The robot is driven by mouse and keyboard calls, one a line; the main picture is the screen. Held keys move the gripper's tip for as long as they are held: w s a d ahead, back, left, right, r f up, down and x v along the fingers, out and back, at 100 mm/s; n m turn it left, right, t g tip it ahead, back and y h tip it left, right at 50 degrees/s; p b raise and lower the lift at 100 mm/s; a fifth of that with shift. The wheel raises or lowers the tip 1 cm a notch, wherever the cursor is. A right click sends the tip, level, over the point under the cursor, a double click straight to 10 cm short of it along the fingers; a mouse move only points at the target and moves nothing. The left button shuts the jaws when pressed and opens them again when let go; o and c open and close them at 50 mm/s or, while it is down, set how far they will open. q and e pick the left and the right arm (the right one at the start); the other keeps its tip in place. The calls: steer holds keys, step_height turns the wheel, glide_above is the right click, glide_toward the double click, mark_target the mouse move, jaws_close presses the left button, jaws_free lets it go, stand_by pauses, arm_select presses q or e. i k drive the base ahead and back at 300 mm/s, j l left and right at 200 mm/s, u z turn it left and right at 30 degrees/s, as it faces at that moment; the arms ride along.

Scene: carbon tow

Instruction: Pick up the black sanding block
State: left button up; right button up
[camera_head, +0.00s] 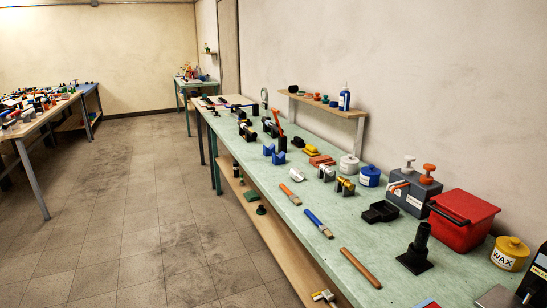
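Neither of my grippers shows in the head view. A small black rounded block (298,142) lies on the long green-topped bench (330,264), toward its wall side and beside a yellow block (310,151) and orange-red blocks (321,160). It may be the black sanding block, but it is too small to tell for sure. A larger black open-looking piece (380,212) lies nearer, and a black upright post on a square base (415,252) stands nearer still.
A red bin (463,218), grey box (413,193) and yellow wax tub (509,253) crowd the near wall side. Brushes (318,223) and a brown stick (361,268) lie along the front edge. A small shelf (322,104) overhangs the bench. The floor (150,220) left of it is clear.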

mark_target(299, 142)
steer(key=i+j+z, duration=0.1)
steer(key=i+j, duration=1.65)
steer(key=i+j+z, duration=0.15)
steer(key=z, duration=0.3)
steer(key=i+j+z, duration=0.15)
steer(key=z, duration=0.25)
steer(key=i+j+z, duration=0.1)
steer(key=j+z, duration=0.15)
steer(key=z, duration=0.2)
steer(key=i+j+z, duration=0.15)
steer(key=j, duration=0.45)
steer(key=i+j+z, duration=0.2)
steer(key=j, duration=0.4)
steer(key=i+j+z, duration=0.15)
steer(key=j, duration=0.5)
steer(key=j+z, duration=0.2)
steer(key=j, duration=0.45)
steer(key=i+j, duration=0.1)
steer(key=j, duration=1.4)
steer(key=i+j, duration=0.15)
steer(key=j, duration=0.6)
